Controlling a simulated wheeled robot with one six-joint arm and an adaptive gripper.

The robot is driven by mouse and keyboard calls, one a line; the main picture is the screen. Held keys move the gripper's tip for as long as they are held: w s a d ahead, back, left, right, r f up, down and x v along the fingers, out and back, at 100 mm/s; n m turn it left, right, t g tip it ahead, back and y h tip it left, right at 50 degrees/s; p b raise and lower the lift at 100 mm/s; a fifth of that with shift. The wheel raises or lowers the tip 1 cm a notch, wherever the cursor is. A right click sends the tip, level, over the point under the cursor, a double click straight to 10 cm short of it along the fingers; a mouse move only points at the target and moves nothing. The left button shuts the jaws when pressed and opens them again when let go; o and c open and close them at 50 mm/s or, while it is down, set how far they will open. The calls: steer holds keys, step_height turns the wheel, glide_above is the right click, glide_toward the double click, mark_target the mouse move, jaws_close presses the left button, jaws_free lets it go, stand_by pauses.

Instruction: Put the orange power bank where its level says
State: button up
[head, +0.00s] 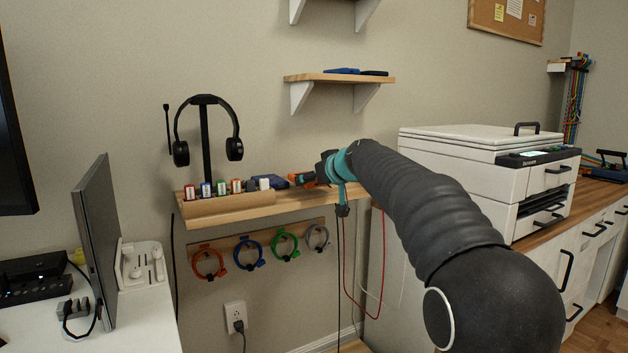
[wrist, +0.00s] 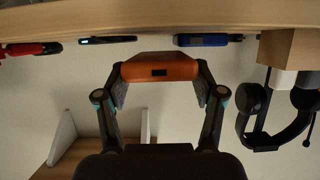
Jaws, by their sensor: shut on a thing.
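The orange power bank (wrist: 160,67) is held between the two fingers of my gripper (wrist: 160,88) in the wrist view. A small dark window shows on its face; no level can be read from it. In the head view an orange edge of the power bank (head: 303,176) shows at the tip of my gripper (head: 316,174), just over the wooden wall shelf (head: 245,210). In the wrist view a blue item (wrist: 205,40), a black item with a small light (wrist: 108,40) and a red item (wrist: 30,49) sit along the shelf edge. Whether the power bank touches the shelf is unclear.
Headphones on a stand (head: 206,130) and several small coloured blocks (head: 221,187) occupy the shelf's left part. A higher shelf (head: 340,77) holds dark blue and black flat items. Coloured cable loops hang below. A printer (head: 480,170) stands right of my arm.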

steer(key=shift+f, duration=0.15)
steer(key=o, duration=1.3)
steer(key=shift+o, duration=0.2)
steer(key=shift+r, duration=0.25)
steer(key=b+v, duration=0.2)
steer(key=v, duration=1)
